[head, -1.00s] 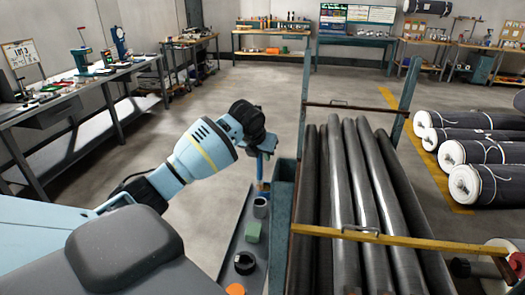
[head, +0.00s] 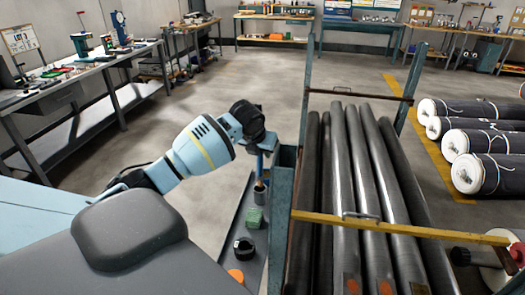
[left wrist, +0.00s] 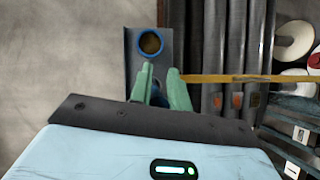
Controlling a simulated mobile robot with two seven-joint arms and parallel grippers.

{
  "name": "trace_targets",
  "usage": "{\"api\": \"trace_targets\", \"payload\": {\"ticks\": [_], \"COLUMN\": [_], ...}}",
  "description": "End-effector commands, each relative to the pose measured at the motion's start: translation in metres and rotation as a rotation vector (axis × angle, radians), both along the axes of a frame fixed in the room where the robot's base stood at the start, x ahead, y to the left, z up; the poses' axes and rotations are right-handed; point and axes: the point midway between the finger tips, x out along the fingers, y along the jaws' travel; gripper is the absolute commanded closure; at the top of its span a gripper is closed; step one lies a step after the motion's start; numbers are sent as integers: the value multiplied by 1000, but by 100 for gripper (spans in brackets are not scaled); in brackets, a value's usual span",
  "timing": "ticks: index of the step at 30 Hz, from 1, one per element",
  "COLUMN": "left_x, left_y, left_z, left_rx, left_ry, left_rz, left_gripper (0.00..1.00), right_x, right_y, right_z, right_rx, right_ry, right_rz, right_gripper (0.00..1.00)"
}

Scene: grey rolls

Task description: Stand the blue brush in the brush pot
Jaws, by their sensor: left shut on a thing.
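My left gripper (head: 259,146) is shut on the blue brush (head: 261,164), which hangs roughly upright below it over a narrow dark tray. In the left wrist view its green fingers (left wrist: 162,85) enclose a dark, partly hidden shape. A round pot with a blue rim and brown inside (left wrist: 150,42) stands at the tray's far end there, just beyond the fingers. In the head view a small grey cup (head: 260,193) stands under the brush. I cannot tell whether the brush's lower end is inside or behind it. My right gripper is not in view.
The tray (head: 229,239) also holds a green block (head: 254,218), a black ring (head: 243,247) and an orange item (head: 236,275). A rack of long dark rolls (head: 345,200) with a yellow bar (head: 420,231) stands close on the right. Open floor lies left.

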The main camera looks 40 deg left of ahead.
Motion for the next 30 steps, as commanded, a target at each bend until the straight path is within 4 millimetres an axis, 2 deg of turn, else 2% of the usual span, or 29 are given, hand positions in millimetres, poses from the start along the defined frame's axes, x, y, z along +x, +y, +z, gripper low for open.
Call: {"api": "trace_targets", "payload": {"ticks": [30], "left_x": [0], "left_y": [0], "left_z": [0], "left_rx": [0], "left_ry": [0], "left_rz": [0], "left_gripper": [100], "right_x": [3], "right_y": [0], "right_z": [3], "right_rx": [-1], "right_ry": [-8], "right_rz": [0], "right_gripper": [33]}}
